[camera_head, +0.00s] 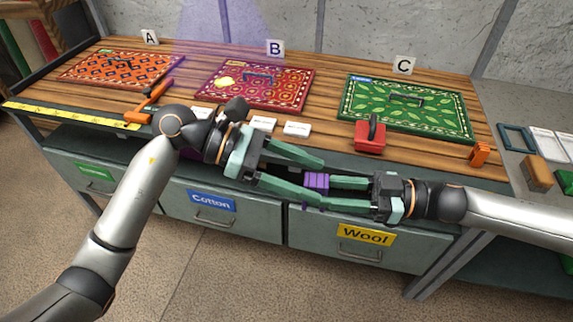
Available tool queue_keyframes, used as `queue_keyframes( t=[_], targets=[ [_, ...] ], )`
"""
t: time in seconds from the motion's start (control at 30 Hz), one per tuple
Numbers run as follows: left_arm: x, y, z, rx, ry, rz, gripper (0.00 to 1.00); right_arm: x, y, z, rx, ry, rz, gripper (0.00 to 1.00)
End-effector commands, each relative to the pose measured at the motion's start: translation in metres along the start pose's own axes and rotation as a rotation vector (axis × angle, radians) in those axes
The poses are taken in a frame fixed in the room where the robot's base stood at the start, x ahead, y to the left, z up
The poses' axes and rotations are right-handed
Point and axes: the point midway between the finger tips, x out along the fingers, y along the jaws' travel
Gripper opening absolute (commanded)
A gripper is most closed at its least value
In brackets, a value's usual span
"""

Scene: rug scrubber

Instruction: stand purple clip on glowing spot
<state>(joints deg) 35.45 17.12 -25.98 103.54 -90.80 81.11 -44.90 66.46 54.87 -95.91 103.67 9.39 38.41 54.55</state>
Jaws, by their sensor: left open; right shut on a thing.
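The purple clip (312,181) is held in front of the workbench, above the drawer fronts. My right gripper (330,185) is shut on it from the right. My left gripper (320,180) is open, with its two fingers reaching above and below the clip from the left; I cannot tell whether they touch it. A pale purple beam (215,30) falls at the back between A and B.
The bench holds orange rug A (85,72), green rug C (425,122), a red block with dark handle (370,137), an orange clip (480,154), an orange tool (148,102) and white cards (297,128). A yellow tape (70,116) lines the front left edge.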

Motion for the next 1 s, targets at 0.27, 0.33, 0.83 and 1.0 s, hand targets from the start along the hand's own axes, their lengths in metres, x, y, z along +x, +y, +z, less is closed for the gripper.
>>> queue_keyframes(
  t=[0.27,0.33,0.83,1.0],
  targets=[
    [0.0026,0.0002,-0.0003,-0.001,0.001,0.001,0.74,0.0000,0.0000,-0.0001,0.000,0.000,0.000,0.00],
    [0.0025,0.0001,-0.0002,-0.001,0.001,0.001,0.71,0.0001,0.0000,-0.0001,0.000,0.000,0.000,0.00],
    [0.0020,0.0003,-0.0001,0.000,0.000,0.001,0.15,0.0001,-0.0003,-0.0001,0.000,0.000,-0.001,0.00],
    [0.0019,0.0005,-0.0001,0.000,0.001,0.002,0.00,0.0002,-0.0007,-0.0001,0.000,0.001,-0.002,0.00]
  ],
)
